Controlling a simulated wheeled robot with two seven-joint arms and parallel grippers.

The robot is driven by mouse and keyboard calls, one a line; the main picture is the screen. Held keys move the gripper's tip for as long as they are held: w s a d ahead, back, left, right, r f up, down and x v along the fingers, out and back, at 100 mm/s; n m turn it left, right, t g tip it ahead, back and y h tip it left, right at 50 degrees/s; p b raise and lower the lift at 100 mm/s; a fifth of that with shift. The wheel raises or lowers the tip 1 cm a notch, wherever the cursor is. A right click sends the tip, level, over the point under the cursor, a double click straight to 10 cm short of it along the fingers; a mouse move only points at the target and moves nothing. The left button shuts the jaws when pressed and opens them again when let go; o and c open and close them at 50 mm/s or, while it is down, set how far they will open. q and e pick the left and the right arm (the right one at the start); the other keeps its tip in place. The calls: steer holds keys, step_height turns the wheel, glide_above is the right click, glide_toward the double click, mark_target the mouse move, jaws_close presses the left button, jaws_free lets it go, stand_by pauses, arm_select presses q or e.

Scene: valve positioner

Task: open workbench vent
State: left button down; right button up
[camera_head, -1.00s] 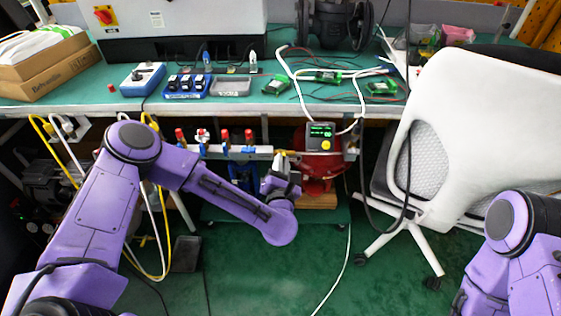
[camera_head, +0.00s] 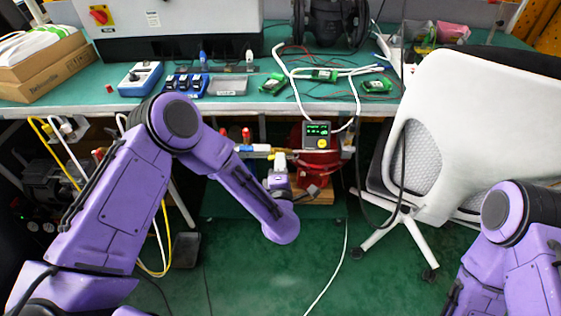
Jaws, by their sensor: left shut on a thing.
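A pipe manifold (camera_head: 258,148) with small red-capped valves (camera_head: 246,134) runs under the front edge of the workbench. My left gripper (camera_head: 280,162) is at its right end, just left of the red valve body (camera_head: 310,168) with a green-lit display box (camera_head: 317,134). Its jaws are shut on a small part there, which looks like the vent handle; the gripper hides most of it, so its angle cannot be told. My left forearm covers the left part of the manifold. My right arm shows at the lower right, with its gripper out of view.
The workbench (camera_head: 230,102) carries a blue switch box (camera_head: 141,78), a grey tray (camera_head: 228,85), green circuit boards (camera_head: 324,75) and loose cables. A white office chair (camera_head: 470,130) stands close on the right. The green floor in front is mostly clear.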

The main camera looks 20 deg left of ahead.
arm_select(q)
steer(key=shift+m, duration=0.6)
steer(key=shift+f+m, duration=0.1)
steer(key=shift+m, duration=0.2)
steer(key=c, duration=1.2)
jaws_free()
steer(key=v, duration=1)
steer(key=shift+s, duration=0.25)
